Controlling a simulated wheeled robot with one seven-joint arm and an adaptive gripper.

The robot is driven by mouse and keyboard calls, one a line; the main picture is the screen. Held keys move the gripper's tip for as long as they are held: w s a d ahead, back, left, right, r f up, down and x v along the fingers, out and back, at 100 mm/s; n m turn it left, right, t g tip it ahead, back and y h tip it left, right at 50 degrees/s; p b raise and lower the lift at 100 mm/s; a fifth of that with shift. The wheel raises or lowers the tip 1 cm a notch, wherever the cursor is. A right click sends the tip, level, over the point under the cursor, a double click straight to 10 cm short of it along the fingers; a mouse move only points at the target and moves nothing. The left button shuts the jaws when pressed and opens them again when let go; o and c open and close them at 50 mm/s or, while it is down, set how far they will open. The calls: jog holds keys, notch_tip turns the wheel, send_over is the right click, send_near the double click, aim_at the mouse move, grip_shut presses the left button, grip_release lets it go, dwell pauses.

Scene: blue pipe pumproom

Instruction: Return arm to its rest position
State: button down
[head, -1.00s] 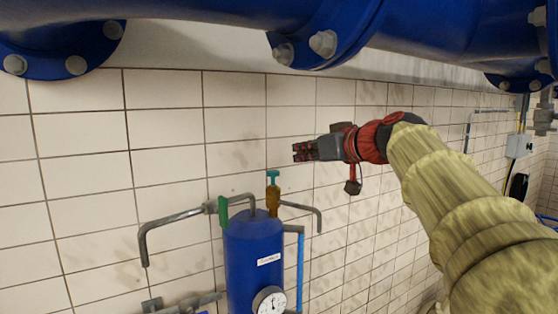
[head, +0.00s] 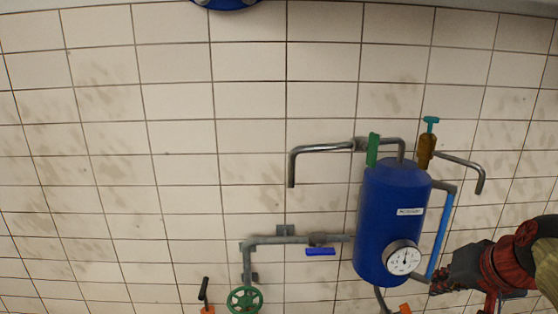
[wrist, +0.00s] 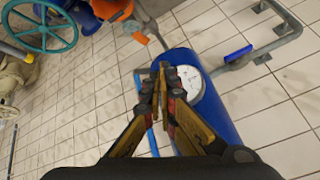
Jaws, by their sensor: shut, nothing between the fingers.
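My gripper (head: 440,281) is at the lower right of the head view, beside the lower right side of the blue tank (head: 378,222). Its dark fingers point left, and the red and black wrist behind it runs off the right edge. In the wrist view the fingers (wrist: 168,80) are shut and empty, in front of the blue tank (wrist: 222,122) and its round gauge (wrist: 190,84). Whether the fingers touch the tank cannot be told.
The gauge (head: 403,258) and a light blue pipe (head: 441,232) are near the gripper. A green lever (head: 373,150), a blue lever (head: 321,252) and a green handwheel (head: 244,300) sit on the pipework. The tiled wall (head: 170,180) at left is bare.

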jog(key=s+a+f+n+b, duration=0.1)
jog(key=s+a+f+b, duration=0.3)
jog(key=f, duration=0.4)
jog(key=s+a+f+n+g+b, duration=0.1)
jog(key=s+a+f+b, duration=0.3)
jog(key=f, duration=0.5)
jog(key=s+a+f+n+b, duration=0.3)
jog(key=s+a+f+b, duration=0.2)
jog(key=f, duration=0.4)
jog(key=shift+s+g+b, duration=0.3)
jog(key=shift+s+g, duration=0.1)
jog(key=shift+s, duration=0.05)
jog(key=shift+a, duration=0.1)
